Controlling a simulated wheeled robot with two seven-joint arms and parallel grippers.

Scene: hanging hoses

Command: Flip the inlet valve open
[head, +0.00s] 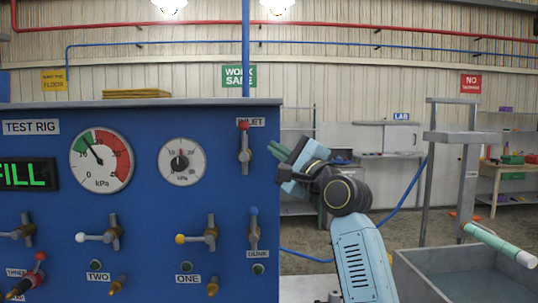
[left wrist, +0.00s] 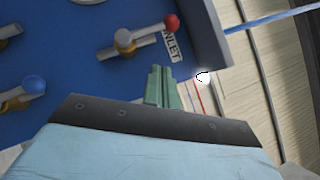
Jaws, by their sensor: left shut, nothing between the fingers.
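The inlet valve (head: 244,148) is at the upper right of the blue test rig panel, under the INLET label. Its lever stands upright with a red knob (head: 243,125) at the top. My left gripper (head: 275,149) is shut and empty, just right of the panel edge in the head view. Its green fingertips (left wrist: 160,70) are together, apart from the valve. My right gripper is not in view.
Below the inlet is the blue-knobbed DUNK valve (head: 253,230). White- and yellow-handled valves (head: 197,238) sit left along the panel, with two gauges (head: 101,160) above. A grey tank (head: 455,275) stands at the lower right, a green-and-white cylinder (head: 500,245) above it.

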